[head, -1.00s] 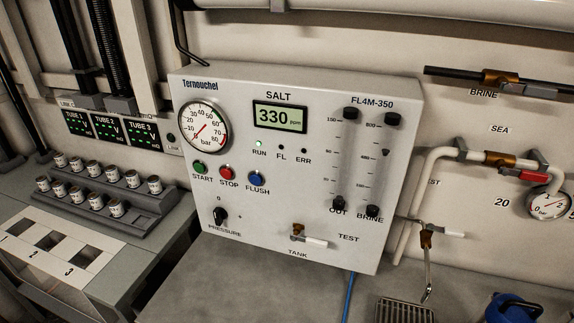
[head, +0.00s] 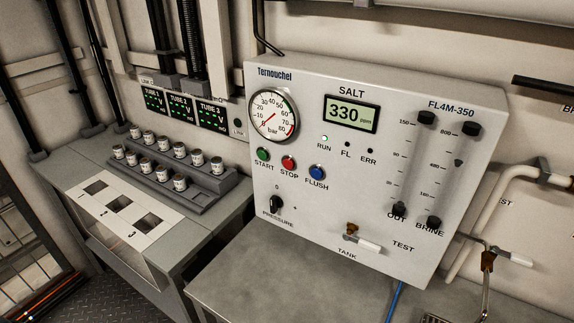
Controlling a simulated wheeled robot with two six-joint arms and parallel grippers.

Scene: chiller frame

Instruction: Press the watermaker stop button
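The red stop button (head: 288,162) is on the front of the grey watermaker panel (head: 330,230), labelled STOP. It sits between the green start button (head: 263,154) and the blue flush button (head: 317,172). The salt display (head: 351,114) reads 330 ppm. The round pressure gauge (head: 273,116) is above the buttons. Neither of my grippers shows in the head view.
A grey bench (head: 250,285) lies below the panel. To its left is a stepped rack (head: 190,190) of small cups and a white plate (head: 115,205) with three square holes. A tank/test valve (head: 365,243) sticks out of the panel's lower part. Pipes run at right.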

